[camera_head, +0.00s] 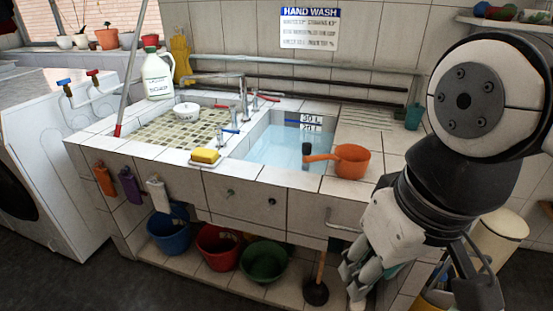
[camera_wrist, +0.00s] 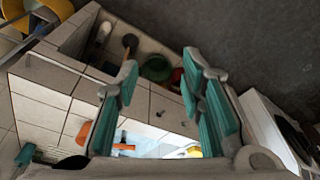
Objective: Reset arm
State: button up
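My gripper (camera_head: 360,278) hangs low at the right in front of the sink counter, pointing downward, with my arm bent above it. In the wrist view my gripper (camera_wrist: 160,68) shows two teal-padded fingers spread apart with nothing between them. It is open and empty. In the head view it is below the counter's top, near the plunger and the counter's right front. Contact with the counter front cannot be told.
The tiled counter (camera_head: 232,188) has a water-filled basin (camera_head: 285,146). An orange dipper (camera_head: 351,163) rests at the basin's right, and a yellow sponge (camera_head: 205,156) lies left. Below are blue (camera_head: 168,232), red (camera_head: 218,250) and green (camera_head: 264,262) buckets and a plunger (camera_head: 316,290).

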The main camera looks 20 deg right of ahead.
notch_tip(320, 180, up, 10)
jog(key=t+p, duration=0.2)
jog(key=p, duration=0.6)
jog(key=shift+d, duration=0.15)
